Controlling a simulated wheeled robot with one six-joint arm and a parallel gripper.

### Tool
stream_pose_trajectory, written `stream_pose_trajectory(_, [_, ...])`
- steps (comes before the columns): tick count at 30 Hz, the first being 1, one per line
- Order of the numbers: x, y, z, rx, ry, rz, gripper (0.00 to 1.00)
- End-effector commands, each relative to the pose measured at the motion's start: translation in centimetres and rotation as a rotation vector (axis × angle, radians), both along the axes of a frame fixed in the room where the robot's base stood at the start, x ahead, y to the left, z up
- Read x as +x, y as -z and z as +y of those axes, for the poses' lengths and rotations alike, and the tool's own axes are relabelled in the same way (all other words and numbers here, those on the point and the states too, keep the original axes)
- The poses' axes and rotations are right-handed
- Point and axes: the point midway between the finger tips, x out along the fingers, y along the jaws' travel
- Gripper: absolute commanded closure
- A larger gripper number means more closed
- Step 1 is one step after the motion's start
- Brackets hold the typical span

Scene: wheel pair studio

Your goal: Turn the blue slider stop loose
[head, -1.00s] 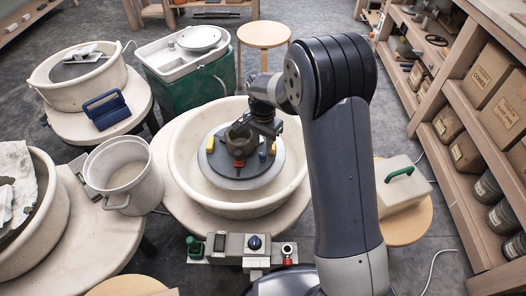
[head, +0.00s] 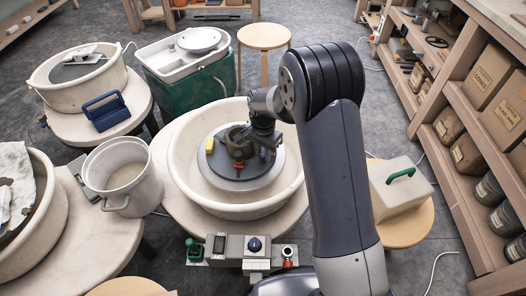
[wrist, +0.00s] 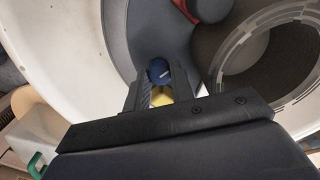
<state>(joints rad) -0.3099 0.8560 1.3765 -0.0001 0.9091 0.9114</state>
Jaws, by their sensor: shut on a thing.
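The blue slider stop (wrist: 159,70) shows as a round blue knob with a pale line in the wrist view. My gripper (wrist: 160,82) is shut on it, a finger on each side. In the head view my gripper (head: 264,146) is low over the right side of the grey wheel disc (head: 230,183), and the blue stop is hidden there.
A cream basin (head: 182,160) surrounds the disc with a raised rim. A grey bucket (head: 125,176) stands left, and a pale box with a green handle (head: 397,190) stands right.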

Motion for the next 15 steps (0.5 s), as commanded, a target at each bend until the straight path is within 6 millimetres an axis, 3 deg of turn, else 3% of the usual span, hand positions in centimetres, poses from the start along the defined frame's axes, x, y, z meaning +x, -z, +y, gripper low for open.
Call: stream_pose_trajectory(15, [0.01, -0.13, 0.01, 0.000, -0.124, 0.000, 1.00])
